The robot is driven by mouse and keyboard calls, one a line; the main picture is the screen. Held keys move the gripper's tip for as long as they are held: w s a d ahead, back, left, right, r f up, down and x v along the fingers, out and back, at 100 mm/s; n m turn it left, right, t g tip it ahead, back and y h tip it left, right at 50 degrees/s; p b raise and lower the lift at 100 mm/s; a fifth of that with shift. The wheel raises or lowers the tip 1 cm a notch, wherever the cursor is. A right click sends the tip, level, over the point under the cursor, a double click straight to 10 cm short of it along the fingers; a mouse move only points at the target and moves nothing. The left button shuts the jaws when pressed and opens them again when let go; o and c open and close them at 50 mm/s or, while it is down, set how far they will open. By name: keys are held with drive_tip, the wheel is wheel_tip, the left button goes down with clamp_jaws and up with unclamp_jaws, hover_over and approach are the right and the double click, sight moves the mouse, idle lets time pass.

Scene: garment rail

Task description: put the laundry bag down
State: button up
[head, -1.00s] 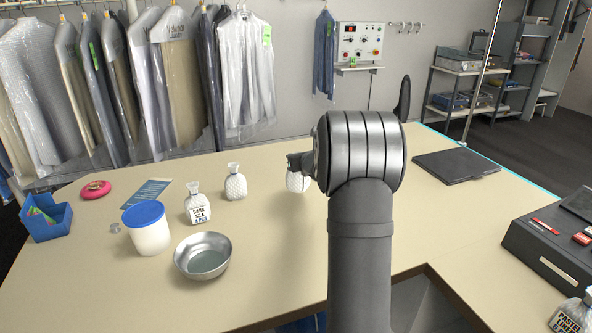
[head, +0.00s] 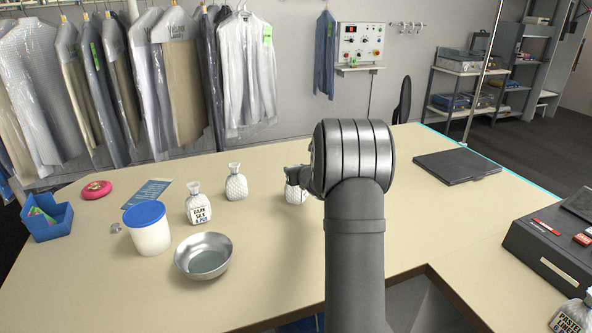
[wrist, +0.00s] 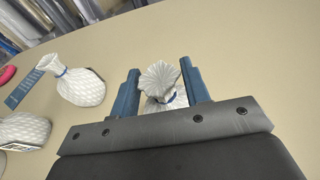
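A white quilted laundry bag (head: 296,194) stands upright on the table, partly hidden behind my arm; it appears to rest on the tabletop. In the wrist view its ruffled top (wrist: 160,78) and blue tie sit between my two blue fingers. My gripper (wrist: 161,68) is around the bag's neck, with its fingers spread wider than the neck, so it looks open. In the head view my gripper (head: 296,174) is mostly hidden by my wrist.
A black flat pad (head: 457,165) lies at right. Table between bowl and my arm is clear.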

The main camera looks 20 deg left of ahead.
drive_tip(key=shift+r, duration=0.25)
drive_tip(key=v, duration=1.1)
drive_tip(key=o, duration=1)
drive_tip(key=shift+s+d+r, duration=0.15)
drive_tip(key=shift+s+d, duration=0.15)
drive_tip(key=shift+s, duration=0.05)
drive_tip(key=shift+c, duration=0.2)
